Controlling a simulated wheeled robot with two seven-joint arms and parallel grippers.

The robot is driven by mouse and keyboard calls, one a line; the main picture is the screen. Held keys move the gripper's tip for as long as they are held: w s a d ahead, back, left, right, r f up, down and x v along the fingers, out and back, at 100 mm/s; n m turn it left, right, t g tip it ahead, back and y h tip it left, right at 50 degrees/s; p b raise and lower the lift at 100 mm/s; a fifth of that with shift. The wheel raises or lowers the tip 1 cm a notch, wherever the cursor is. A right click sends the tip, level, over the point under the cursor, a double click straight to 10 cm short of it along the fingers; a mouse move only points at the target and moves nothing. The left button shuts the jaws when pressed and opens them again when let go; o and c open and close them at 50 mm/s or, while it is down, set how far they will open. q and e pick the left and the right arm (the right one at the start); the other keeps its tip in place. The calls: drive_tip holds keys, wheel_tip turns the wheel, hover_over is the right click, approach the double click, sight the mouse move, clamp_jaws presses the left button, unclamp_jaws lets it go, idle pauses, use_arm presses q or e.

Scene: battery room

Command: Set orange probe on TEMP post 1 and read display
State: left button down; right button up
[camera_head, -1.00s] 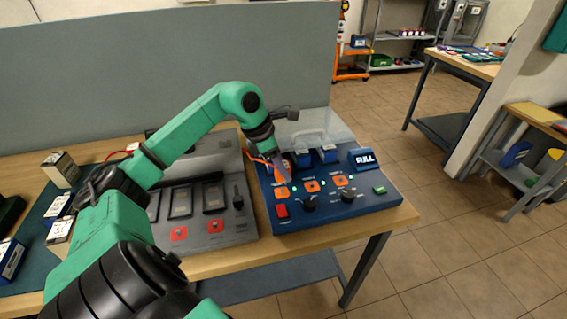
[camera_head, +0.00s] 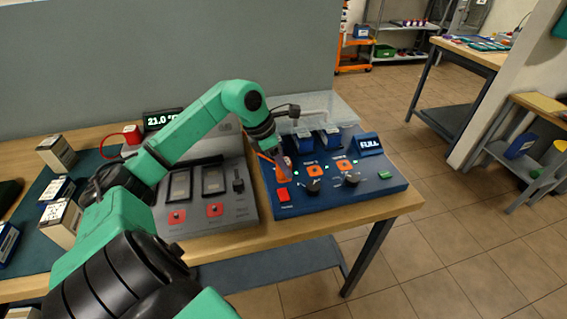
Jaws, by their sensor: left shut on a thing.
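My left gripper (camera_head: 279,165) is over the left part of the blue panel (camera_head: 330,194), shut on a slim orange probe (camera_head: 264,157) that shows beside its fingers. The probe's tip is hard to make out, and I cannot tell whether it touches the panel. The panel has several orange squares with posts; the left one (camera_head: 283,178) is partly behind the gripper, and the labels are too small to read. A dark display (camera_head: 160,119) behind my arm reads 21.0 with a partly hidden unit. My right gripper is not in view.
A grey charger unit (camera_head: 235,212) stands left of the panel. A red block (camera_head: 131,135) with a red cable is behind my arm. Boxed batteries (camera_head: 57,152) are at left. A small screen (camera_head: 369,144) on the panel reads FULL. A grey partition (camera_head: 120,65) rises behind.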

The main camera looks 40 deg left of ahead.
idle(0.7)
use_arm(q)
drive_tip(key=shift+b, duration=0.35)
drive_tip(key=shift+f+b, duration=0.7)
drive_tip(key=c, duration=0.6)
unclamp_jaws()
drive_tip(key=shift+r, duration=0.1)
